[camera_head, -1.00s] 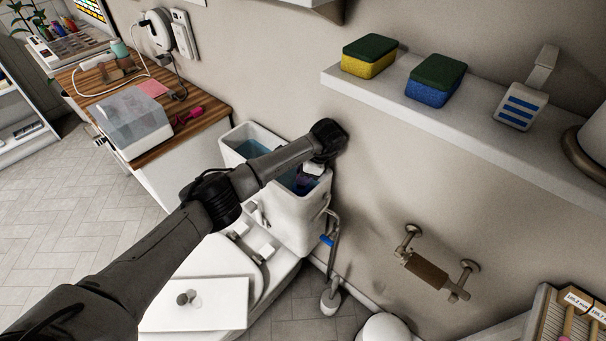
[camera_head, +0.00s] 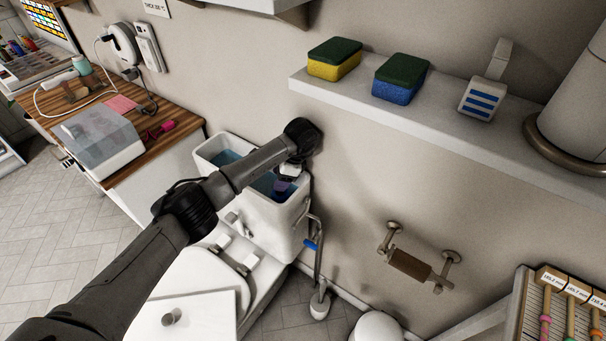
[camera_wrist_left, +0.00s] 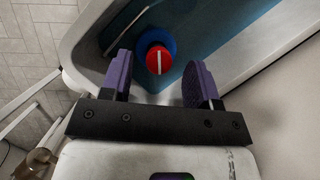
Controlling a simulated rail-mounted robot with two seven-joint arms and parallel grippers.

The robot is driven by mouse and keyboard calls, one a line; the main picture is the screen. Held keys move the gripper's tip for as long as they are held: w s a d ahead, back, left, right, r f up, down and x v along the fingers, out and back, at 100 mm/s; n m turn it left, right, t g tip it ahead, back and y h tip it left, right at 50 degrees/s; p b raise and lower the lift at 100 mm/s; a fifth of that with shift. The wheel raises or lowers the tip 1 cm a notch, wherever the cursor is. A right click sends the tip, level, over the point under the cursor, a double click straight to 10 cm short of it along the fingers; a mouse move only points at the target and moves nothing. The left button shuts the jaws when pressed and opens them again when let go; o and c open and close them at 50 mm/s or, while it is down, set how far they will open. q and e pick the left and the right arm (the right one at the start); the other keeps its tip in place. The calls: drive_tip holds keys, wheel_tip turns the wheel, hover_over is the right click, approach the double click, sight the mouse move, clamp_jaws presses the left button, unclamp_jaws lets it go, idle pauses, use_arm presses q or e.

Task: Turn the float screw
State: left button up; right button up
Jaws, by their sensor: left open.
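The float screw (camera_wrist_left: 158,60) is a red round cap with a white slot line, set on a blue round base inside the white open cistern (camera_head: 297,224). It shows in the left wrist view, just beyond and between the purple fingertips. My left gripper (camera_wrist_left: 160,80) is open, its two fingers apart on either side of the screw's line, and I see no contact. In the head view my left gripper (camera_head: 284,186) points down into the cistern, and the screw is hidden there. My right gripper is not in view.
Blue water (camera_head: 226,158) lies in the cistern, and its walls surround the gripper closely. A shelf (camera_head: 440,122) with sponges (camera_head: 335,58) sticks out of the wall at right. A wooden counter (camera_head: 185,127) stands at left, and a valve pipe with a blue handle (camera_head: 311,245) stands beside the cistern.

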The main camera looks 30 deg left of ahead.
use_arm(q)
drive_tip(key=v, duration=0.3)
drive_tip(key=shift+s+d+r, duration=0.15)
drive_tip(key=shift+s+r, duration=0.15)
drive_tip(key=d+r+p, duration=0.2)
drive_tip(key=d+r, duration=0.4)
drive_tip(key=d, duration=0.4)
drive_tip(key=shift+d, duration=0.2)
drive_tip(key=shift+d+f, duration=0.1)
